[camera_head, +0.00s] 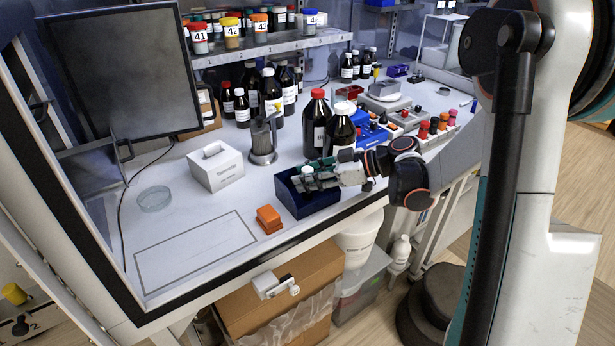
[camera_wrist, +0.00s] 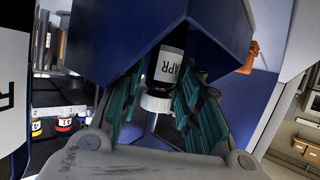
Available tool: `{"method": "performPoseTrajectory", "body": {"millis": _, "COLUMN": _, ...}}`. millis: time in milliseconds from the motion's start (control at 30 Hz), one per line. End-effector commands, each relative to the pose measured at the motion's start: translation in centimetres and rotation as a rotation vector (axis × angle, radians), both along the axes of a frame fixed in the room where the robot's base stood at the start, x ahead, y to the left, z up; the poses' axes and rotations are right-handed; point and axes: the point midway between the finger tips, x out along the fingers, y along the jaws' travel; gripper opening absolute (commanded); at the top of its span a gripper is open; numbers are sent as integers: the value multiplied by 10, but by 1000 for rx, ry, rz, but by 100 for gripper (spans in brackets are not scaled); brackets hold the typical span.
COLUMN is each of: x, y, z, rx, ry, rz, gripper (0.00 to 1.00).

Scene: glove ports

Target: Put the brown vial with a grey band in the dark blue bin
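The dark blue bin (camera_head: 322,205) stands at the front edge of the white bench, left of my arm. My gripper (camera_head: 311,174) is over the bin's opening. In the wrist view, a dark vial (camera_wrist: 168,68) with a white label reading "APR" and a pale cap sits between the teal fingers of my gripper (camera_wrist: 162,92). The fingers appear closed against its sides. Its pale cap also shows between the fingers in the head view. The bin's blue walls (camera_wrist: 225,45) surround this area. I cannot make out a grey band, or whether the vial touches the bin floor.
An orange block (camera_head: 268,218) lies just left of the bin. Two large dark bottles (camera_head: 317,125) stand close behind it. A white box (camera_head: 215,165) and a steel holder (camera_head: 262,140) stand further back. The outlined area (camera_head: 195,252) at left is clear.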

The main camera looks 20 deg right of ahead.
Motion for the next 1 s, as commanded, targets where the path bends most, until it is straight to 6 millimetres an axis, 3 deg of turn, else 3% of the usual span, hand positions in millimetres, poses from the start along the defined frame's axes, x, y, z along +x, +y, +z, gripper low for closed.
{"method": "performPoseTrajectory", "body": {"millis": 167, "x": -5, "y": -11, "z": 9, "rx": 1, "ry": 1, "rz": -3, "gripper": 31}}
{"method": "performPoseTrajectory", "body": {"millis": 600, "x": -42, "y": -80, "z": 42, "rx": 0, "ry": 0, "rz": -3, "gripper": 31}}
{"method": "performPoseTrajectory", "body": {"millis": 800, "x": -51, "y": -95, "z": 48, "rx": 0, "ry": 0, "rz": -1, "gripper": 31}}
{"method": "performPoseTrajectory", "body": {"millis": 1000, "x": -53, "y": -98, "z": 49, "rx": 0, "ry": 0, "rz": 0, "gripper": 31}}
